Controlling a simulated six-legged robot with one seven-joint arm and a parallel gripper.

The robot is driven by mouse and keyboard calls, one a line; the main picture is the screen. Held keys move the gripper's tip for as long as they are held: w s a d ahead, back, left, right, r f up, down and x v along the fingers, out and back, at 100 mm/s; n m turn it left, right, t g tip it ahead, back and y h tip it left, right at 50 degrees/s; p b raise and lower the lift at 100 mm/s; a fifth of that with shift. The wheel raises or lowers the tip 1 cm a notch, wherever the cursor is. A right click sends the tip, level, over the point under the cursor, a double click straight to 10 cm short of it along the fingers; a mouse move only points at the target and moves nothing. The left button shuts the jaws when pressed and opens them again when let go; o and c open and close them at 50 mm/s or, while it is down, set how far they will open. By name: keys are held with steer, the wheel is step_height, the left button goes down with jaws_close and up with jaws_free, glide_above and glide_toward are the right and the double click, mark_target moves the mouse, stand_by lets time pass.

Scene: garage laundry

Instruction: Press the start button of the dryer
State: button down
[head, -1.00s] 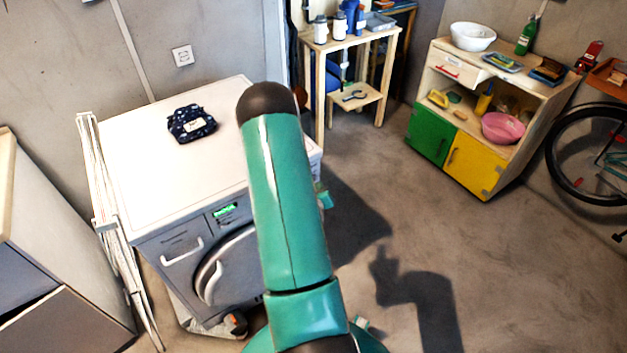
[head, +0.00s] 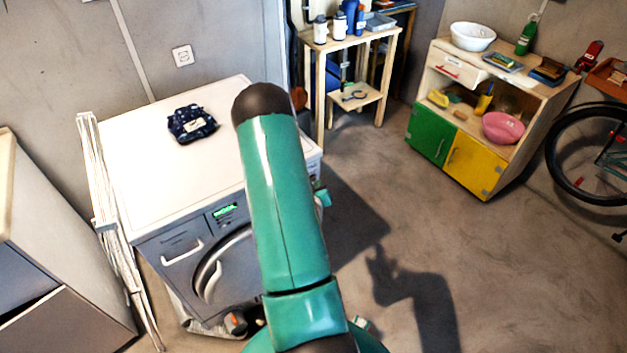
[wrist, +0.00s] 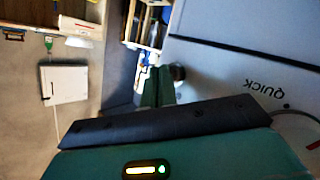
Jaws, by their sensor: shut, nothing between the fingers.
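The dryer (head: 165,215) is a white machine at the left in the head view, with a lit green display (head: 225,210), a drawer handle and a round door on its front. My arm covers the right part of its front, so the start button cannot be made out there. My gripper (wrist: 158,88) is shut and empty beside this panel. Contact cannot be told.
A dark folded cloth (head: 192,123) lies on the dryer. A folded rack (head: 105,220) leans at its left side. A wooden stand (head: 352,85) and a cabinet with green and yellow doors (head: 475,140) stand at the back.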

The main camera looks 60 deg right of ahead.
steer(key=shift+w+d, duration=0.2)
steer(key=shift+w, duration=0.15)
stand_by(0.7)
steer(key=shift+s+a, duration=0.4)
steer(key=shift+s, duration=0.35)
steer(key=s, duration=0.1)
steer(key=s+a, duration=0.1)
steer(key=s, duration=0.1)
steer(key=s+a, duration=0.1)
steer(key=shift+s+a, duration=0.15)
steer(key=shift+s, duration=0.05)
stand_by(0.4)
stand_by(0.9)
